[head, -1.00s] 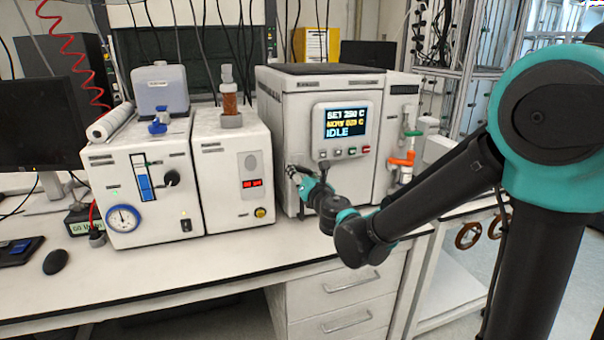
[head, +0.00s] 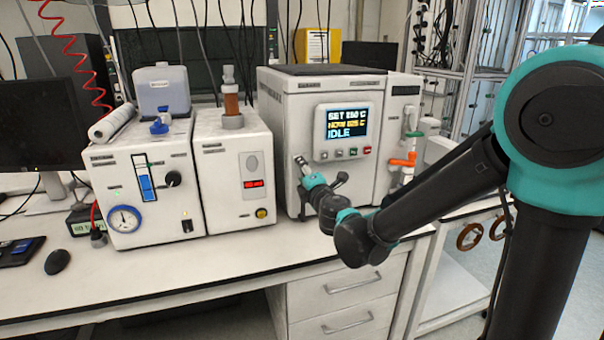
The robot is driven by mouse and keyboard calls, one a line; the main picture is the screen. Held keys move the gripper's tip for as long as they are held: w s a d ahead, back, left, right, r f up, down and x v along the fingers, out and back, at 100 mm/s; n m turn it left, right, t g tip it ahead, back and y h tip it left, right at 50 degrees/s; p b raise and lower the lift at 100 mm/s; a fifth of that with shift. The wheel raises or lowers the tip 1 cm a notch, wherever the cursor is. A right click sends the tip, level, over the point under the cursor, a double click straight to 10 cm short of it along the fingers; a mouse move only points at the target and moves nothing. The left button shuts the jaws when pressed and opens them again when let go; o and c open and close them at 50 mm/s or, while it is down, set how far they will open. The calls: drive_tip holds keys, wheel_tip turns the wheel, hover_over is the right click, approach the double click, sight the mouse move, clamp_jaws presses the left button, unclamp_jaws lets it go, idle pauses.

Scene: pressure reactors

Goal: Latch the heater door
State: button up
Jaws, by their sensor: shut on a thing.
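The heater (head: 335,85) is the large pale cabinet with a dark top, in the middle of the head view. Its display (head: 341,120) reads IDLE. Its front door (head: 300,115) looks flush with the cabinet. My gripper (head: 302,164) is at the left side of the heater front, below the display's left edge. It is shut on a small part there, which looks like the door latch; the fingers and wrist mostly hide it. A dark lever-like piece (head: 341,179) shows just right of my wrist; I cannot tell what it belongs to.
An orange-handled valve (head: 403,160) is at the right. The bench front (head: 200,256) is clear.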

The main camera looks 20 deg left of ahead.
drive_tip(key=shift+m, duration=1.2)
drive_tip(key=o, duration=1.2)
drive_tip(key=v, duration=1.2)
